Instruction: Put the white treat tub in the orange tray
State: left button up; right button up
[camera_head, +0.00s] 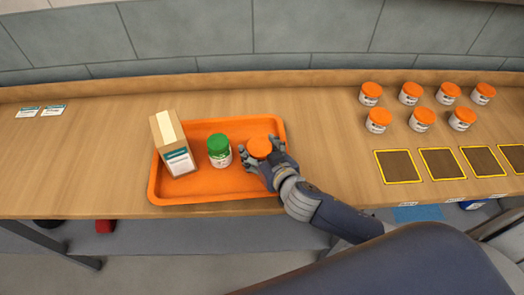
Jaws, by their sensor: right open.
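A white treat tub with an orange lid (259,147) is at the right part of the orange tray (222,189). My right gripper (257,160) reaches in from the lower right, its open fingers around and beside the tub. The fingers and hand hide most of the tub's white body, so I cannot tell whether they touch it or whether its base rests on the tray. My left gripper is not in view.
In the tray, a green-lidded tub (219,151) stands left of the orange-lidded one, and a cardboard box (174,145) stands at the left. Several orange-lidded tubs (422,119) stand at the right, behind yellow-edged dark squares (398,167). The bench (320,130) between is clear.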

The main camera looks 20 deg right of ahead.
jog(key=b+v, duration=0.2)
jog(key=v, duration=0.9)
jog(key=shift+d+r, duration=0.1)
jog(key=shift+s+r, duration=0.25)
jog(key=shift+s, duration=0.15)
